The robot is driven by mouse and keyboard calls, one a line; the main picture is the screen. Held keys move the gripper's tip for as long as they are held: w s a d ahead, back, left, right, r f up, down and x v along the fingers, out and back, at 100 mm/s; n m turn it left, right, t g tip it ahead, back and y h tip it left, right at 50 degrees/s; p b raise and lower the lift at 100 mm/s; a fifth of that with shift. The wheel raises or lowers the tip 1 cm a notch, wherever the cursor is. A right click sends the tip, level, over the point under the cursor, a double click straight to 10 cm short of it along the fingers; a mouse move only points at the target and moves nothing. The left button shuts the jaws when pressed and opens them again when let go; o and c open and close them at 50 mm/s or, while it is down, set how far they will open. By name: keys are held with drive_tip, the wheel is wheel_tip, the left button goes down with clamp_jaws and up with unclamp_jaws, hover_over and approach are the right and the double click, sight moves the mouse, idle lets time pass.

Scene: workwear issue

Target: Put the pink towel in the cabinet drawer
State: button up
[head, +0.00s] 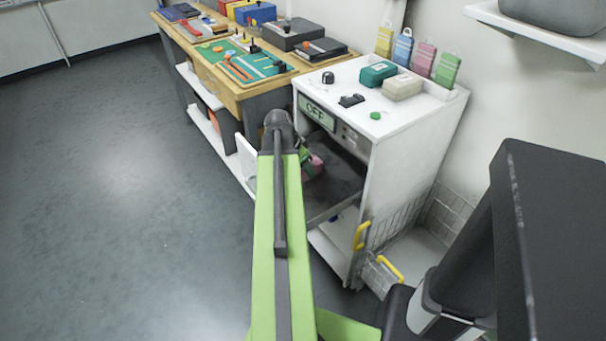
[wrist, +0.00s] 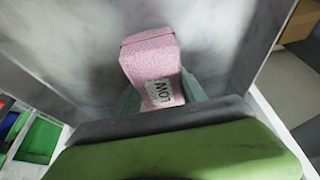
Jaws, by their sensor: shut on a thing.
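The pink towel (wrist: 150,62) is a small folded block with a printed label, between the two fingers of my gripper (wrist: 160,92) in the wrist view. The gripper is shut on it. In the head view a bit of the pink towel (head: 317,164) shows beside my gripper (head: 307,160), partly hidden by my arm. Both are over the open drawer (head: 342,179) of the white cabinet (head: 408,150). The drawer's grey interior (wrist: 225,40) surrounds the towel in the wrist view. I cannot tell whether the towel touches the drawer floor.
The cabinet top holds a green box (head: 378,74), a beige box (head: 402,87) and small knobs. Several coloured packs stand behind them. A wooden workbench (head: 222,75) with tools and boxes adjoins at the left. Yellow handles (head: 361,235) stick out below. The floor at left is clear.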

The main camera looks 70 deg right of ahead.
drive_tip(key=o, duration=1.5)
drive_tip(key=shift+r, duration=0.35)
drive_tip(key=p+v, duration=1.1)
drive_tip(key=shift+a+r, duration=0.2)
drive_tip(key=shift+a, duration=0.05)
drive_tip(key=shift+w, duration=0.1)
